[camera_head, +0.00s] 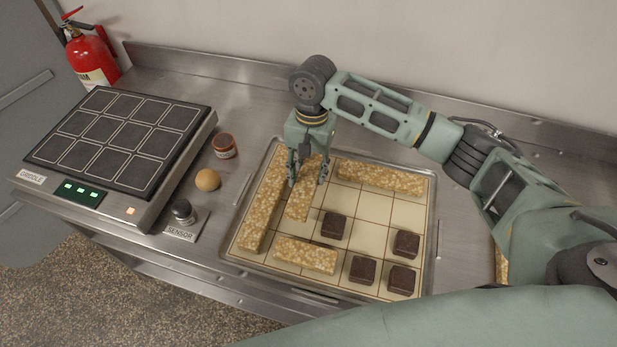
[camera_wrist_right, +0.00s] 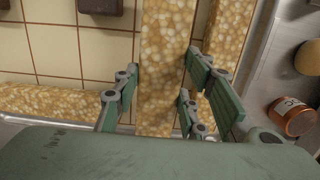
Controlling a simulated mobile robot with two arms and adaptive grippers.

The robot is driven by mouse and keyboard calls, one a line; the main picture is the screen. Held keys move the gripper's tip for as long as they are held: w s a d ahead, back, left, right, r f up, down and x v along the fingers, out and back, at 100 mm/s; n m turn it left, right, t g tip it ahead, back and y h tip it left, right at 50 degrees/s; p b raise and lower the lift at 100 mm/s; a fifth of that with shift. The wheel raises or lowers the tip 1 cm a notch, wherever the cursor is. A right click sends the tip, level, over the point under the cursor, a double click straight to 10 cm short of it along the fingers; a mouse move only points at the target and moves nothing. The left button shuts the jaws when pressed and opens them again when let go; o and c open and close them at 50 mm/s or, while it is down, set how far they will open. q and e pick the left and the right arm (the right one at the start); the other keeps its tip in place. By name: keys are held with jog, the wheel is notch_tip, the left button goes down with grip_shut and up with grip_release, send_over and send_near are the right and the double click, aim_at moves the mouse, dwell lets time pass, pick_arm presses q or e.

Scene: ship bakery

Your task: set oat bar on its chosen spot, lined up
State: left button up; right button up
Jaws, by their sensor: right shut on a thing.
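My right gripper (camera_head: 307,180) points down over the tray and is shut on an oat bar (camera_head: 299,205), a tan, grainy bar. In the right wrist view the held bar (camera_wrist_right: 166,60) runs between the fingers (camera_wrist_right: 163,95). It lies roughly parallel to a longer oat bar (camera_head: 260,212) along the tray's left side. I cannot tell whether it touches the tray floor. The tray (camera_head: 432,225) has a cream, grid-lined floor. Other oat bars lie along its back (camera_head: 382,178) and front (camera_head: 306,256). My left gripper is not in view.
Several dark brown squares, one of them (camera_head: 334,226) near the held bar, sit in the tray. Left of it are a jar (camera_head: 224,146), a round tan ball (camera_head: 207,180), a sensor (camera_head: 183,211) and a griddle (camera_head: 118,138). Some grid cells at centre right are bare.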

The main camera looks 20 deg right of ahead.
aim_at(309, 173)
jog(key=shift+f, duration=0.35)
notch_tip(309, 173, down, 2)
jog(key=shift+f+p, duration=0.2)
jog(key=shift+p, duration=0.25)
jog(key=shift+f, duration=0.5)
jog(key=o, duration=1.3)
jog(key=shift+f, duration=0.1)
